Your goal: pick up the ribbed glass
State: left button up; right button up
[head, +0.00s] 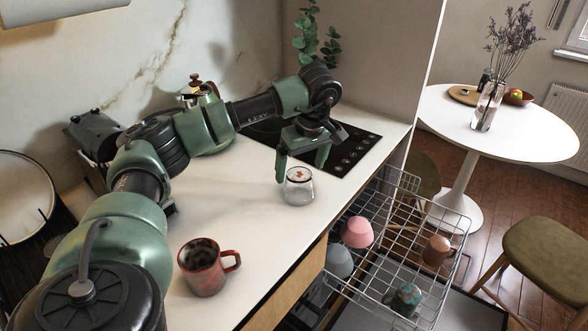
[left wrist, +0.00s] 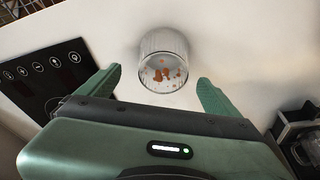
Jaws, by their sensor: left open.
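The ribbed glass (head: 299,187) is a short clear tumbler standing on the white counter, close to the front edge beside the cooktop. Orange-brown specks show on it. In the left wrist view the glass (left wrist: 163,62) lies just beyond and between the fingertips, apart from both. My left gripper (head: 301,172) is above and just behind the glass in the head view, with its fingers pointing down. It is open and empty; its two green fingers also show in the left wrist view (left wrist: 158,84). My right gripper is not in view.
The black cooktop (head: 350,150) is behind the glass. An open dishwasher rack (head: 398,250) with several cups juts out below the counter's right edge.

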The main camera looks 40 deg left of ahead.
aim_at(299, 176)
pick_arm(q)
jog(key=shift+a, duration=0.35)
jog(key=shift+s+d+f, duration=0.25)
jog(key=shift+s+d, duration=0.25)
jog(key=shift+p+x, duration=0.65)
jog(key=shift+x, duration=0.3)
jog(key=x, duration=0.3)
jog(key=shift+w+a+p, duration=0.1)
jog(key=shift+w+p, duration=0.2)
jog(key=shift+w, duration=0.05)
jog(key=shift+a+f, duration=0.1)
jog(key=shift+f, duration=0.3)
jog(key=c, duration=1.9)
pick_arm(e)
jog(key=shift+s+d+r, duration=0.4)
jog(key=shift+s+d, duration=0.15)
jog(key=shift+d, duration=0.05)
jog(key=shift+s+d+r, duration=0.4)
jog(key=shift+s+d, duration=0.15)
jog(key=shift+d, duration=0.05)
pick_arm(q)
jog(key=shift+r, duration=0.15)
